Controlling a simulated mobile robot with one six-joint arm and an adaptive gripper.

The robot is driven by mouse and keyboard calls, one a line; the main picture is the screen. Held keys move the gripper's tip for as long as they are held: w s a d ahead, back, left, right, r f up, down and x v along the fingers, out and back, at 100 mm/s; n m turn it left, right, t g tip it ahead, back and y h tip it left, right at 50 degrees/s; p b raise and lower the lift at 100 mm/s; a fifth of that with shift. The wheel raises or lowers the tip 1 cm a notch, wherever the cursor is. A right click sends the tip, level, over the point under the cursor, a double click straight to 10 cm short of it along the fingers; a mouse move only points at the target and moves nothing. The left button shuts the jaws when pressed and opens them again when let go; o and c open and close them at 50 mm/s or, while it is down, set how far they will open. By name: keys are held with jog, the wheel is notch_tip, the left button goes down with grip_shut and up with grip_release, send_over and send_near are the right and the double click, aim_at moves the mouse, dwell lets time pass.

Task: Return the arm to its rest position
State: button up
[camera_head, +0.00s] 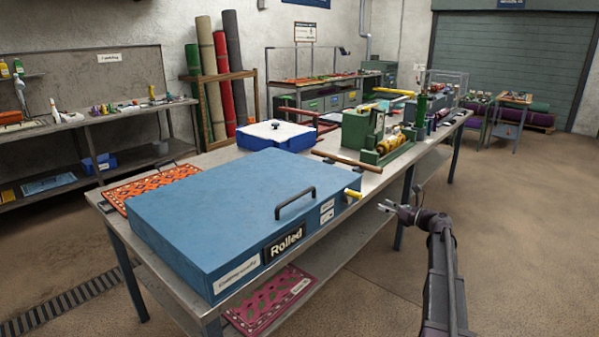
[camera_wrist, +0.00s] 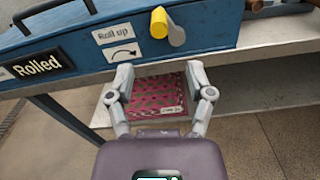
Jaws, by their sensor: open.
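My gripper (camera_head: 389,207) is open and empty, held in the air off the right front side of the workbench. In the wrist view its two fingers (camera_wrist: 159,86) are spread apart, with a pink rug on the lower shelf showing between them. My arm rises from the bottom right of the head view. A blue box (camera_head: 220,200) labelled "Rolled" sits on the bench with its lid down and a dark handle on top. A yellow knob (camera_head: 353,193) is on its right end; in the wrist view the yellow knob (camera_wrist: 159,22) is beside a "Roll up" label. My gripper is apart from both.
The metal workbench (camera_head: 340,232) runs away to the back right. It bears an orange rug (camera_head: 150,185), a white-and-blue box (camera_head: 275,136) and a green machine (camera_head: 370,135). The pink rug (camera_head: 268,304) lies on the lower shelf. Open floor (camera_head: 530,220) is at right.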

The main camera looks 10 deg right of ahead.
jog(key=s+a+f+n+g+h, duration=0.1)
jog(key=s+a+f+n+g, duration=0.3)
jog(key=a, duration=0.4)
jog(key=s+a+f+n+g+h, duration=0.1)
jog(key=s+a+f+n+g, duration=0.2)
jog(key=a+n, duration=0.4)
jog(key=s+a+f+n+g+h, duration=0.15)
jog(key=s+a+f+n, duration=0.3)
jog(key=a, duration=0.45)
jog(key=s+a+f+n+g+h, duration=0.3)
jog(key=s+a+f+n+h, duration=0.1)
jog(key=s+n, duration=0.4)
jog(key=s+a+f+n+g+h, duration=0.3)
jog(key=s+n, duration=0.4)
jog(key=s, duration=0.3)
notch_tip(320, 180, up, 15)
jog(key=p, duration=1.5)
jog(key=shift+a, duration=0.15)
jog(key=shift+w+r+h, duration=0.1)
jog(key=shift+h, duration=0.15)
jog(key=shift+c, duration=0.8)
